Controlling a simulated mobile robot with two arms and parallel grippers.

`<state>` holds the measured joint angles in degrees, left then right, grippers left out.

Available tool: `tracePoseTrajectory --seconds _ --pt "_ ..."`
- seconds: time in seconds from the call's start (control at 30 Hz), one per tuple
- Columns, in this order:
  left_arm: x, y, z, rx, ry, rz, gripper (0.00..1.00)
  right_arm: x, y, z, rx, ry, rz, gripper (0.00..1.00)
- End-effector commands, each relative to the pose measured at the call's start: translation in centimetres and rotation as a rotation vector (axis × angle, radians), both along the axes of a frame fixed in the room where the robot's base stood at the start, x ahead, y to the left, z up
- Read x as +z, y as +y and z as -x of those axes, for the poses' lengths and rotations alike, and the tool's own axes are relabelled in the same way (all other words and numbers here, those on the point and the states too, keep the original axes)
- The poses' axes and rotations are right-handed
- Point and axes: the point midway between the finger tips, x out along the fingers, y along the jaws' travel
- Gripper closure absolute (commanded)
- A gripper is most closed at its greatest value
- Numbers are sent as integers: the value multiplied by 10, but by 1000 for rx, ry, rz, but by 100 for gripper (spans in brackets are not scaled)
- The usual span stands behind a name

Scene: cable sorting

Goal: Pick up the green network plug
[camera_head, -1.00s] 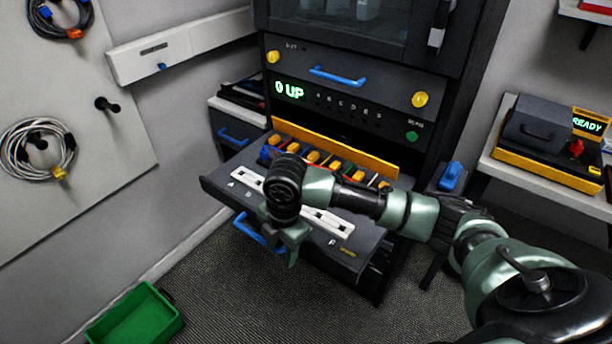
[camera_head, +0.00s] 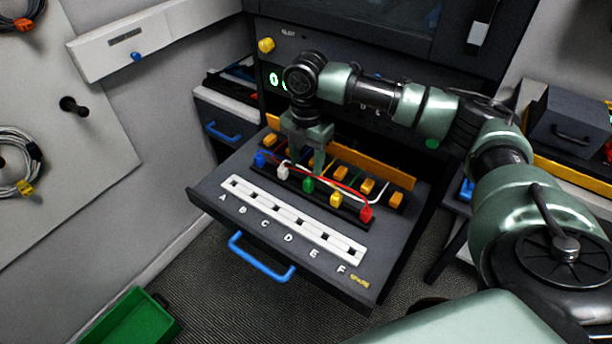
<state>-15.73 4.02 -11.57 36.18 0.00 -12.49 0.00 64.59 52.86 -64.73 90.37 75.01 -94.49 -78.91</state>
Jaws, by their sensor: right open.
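The green network plug (camera_head: 308,185) sits in the middle of a row of coloured plugs on the pulled-out drawer (camera_head: 225,212). A blue plug (camera_head: 260,159) and a white plug (camera_head: 283,173) are to its left, a yellow plug (camera_head: 336,200) and a red plug (camera_head: 366,214) to its right. My right gripper (camera_head: 306,160) is open and points down just behind and above the green plug. Its near finger seems close to the plug, but I cannot tell if they touch. The fingers hide part of the cables behind. My left gripper is out of view.
A white strip with slots lettered A to F (camera_head: 290,219) lies in front of the plugs. Several orange plugs and an orange bar (camera_head: 375,165) are behind. A blue drawer handle (camera_head: 258,258) sticks out in front. A green bin (camera_head: 130,325) stands on the floor.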

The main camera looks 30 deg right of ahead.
Motion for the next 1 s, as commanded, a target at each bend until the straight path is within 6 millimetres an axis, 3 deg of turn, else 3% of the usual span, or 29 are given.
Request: tracePoseTrajectory --seconds 0.2,0.3,0.5,0.73,0.77,0.9,1.0 --pt "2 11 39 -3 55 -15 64 -26 -1 4 0 2 2 53" --pt "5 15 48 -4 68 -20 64 -42 -2 7 0 3 2 53" --pt "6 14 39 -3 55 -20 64 -63 -1 6 1 1 1 53" --pt "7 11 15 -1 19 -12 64 -65 -1 6 1 0 1 53" --pt "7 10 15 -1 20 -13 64 -65 -1 6 1 0 1 58" --pt "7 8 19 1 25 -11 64 -64 -1 6 1 0 1 97" --pt "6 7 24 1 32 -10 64 -64 -1 6 1 -1 1 100"
